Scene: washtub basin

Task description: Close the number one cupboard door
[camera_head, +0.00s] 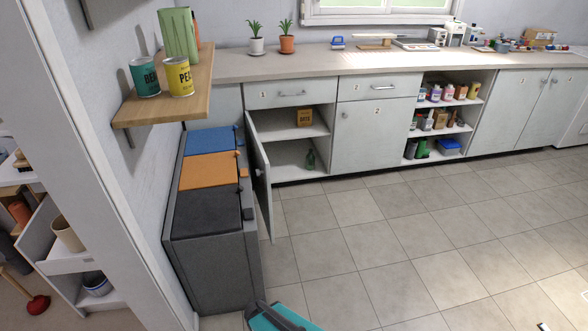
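An open white cupboard door (261,181) stands out from the left end of the counter, hinged on its left side and seen nearly edge-on. No number on it can be read. The door's inner face shows only as a narrow strip.
Bins with blue, orange and black lids (209,205) stand close left of the door. A closed door marked 2 (372,140) is right of the opening. A wooden wall shelf (150,105) juts out upper left. Tiled floor (400,240) is clear on the right.

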